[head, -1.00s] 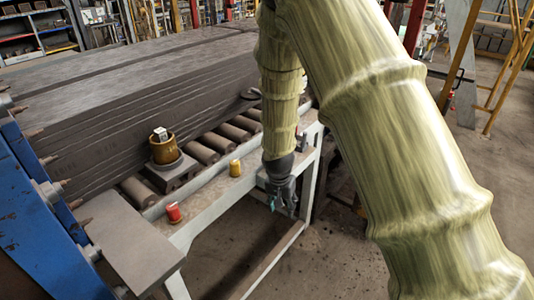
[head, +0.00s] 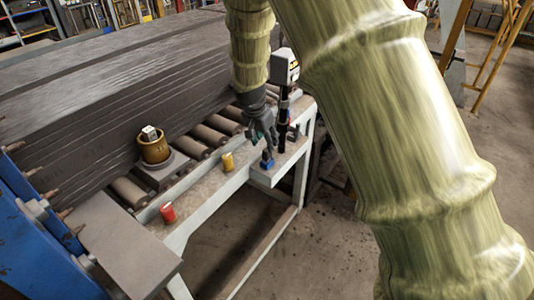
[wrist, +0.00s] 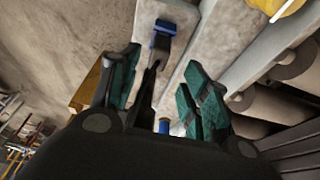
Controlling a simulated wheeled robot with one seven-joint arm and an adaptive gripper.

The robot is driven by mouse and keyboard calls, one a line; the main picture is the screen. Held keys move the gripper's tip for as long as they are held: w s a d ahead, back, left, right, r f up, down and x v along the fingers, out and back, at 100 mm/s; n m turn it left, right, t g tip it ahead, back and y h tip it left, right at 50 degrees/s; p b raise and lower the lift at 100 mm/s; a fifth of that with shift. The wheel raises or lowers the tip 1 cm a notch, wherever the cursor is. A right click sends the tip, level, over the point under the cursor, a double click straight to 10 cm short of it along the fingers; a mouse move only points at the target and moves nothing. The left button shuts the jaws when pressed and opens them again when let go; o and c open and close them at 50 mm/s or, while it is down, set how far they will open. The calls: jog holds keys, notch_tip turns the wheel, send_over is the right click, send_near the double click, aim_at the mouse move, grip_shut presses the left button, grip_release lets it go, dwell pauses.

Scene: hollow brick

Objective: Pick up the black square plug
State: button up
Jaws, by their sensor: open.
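My gripper (head: 262,138) is open above the ledge of the white steel frame, at its right end. In the wrist view its teal fingers stand apart (wrist: 160,70). A small blue piece with a dark top (head: 267,161) sits on the ledge just below the fingers. In the wrist view a blue-and-grey piece (wrist: 162,38) lies beyond the fingertips, with a dark narrow shape between the fingers. I cannot tell for certain which piece is the black square plug.
A red cup (head: 168,212) and a small yellow cup (head: 228,161) stand on the ledge. A black post with a grey-white box (head: 285,68) rises just right of my gripper. Rollers (head: 210,135) and stacked dark slabs (head: 90,110) lie behind. Open floor is in front.

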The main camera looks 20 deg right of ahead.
aim_at(267, 157)
jog(key=shift+d+f, duration=0.1)
jog(key=shift+f, duration=0.15)
jog(key=shift+s+d+p, duration=0.1)
jog(key=shift+d+p, duration=0.05)
jog(key=shift+p, duration=0.15)
jog(key=shift+f, duration=0.35)
jog(key=shift+a+p+x, duration=0.1)
jog(key=shift+p+x, duration=0.6)
jog(key=shift+x, duration=0.4)
jog(key=shift+a+p+x, duration=0.15)
jog(key=shift+p+x, duration=0.5)
jog(key=shift+x, duration=0.5)
jog(key=shift+s, duration=0.1)
grip_shut()
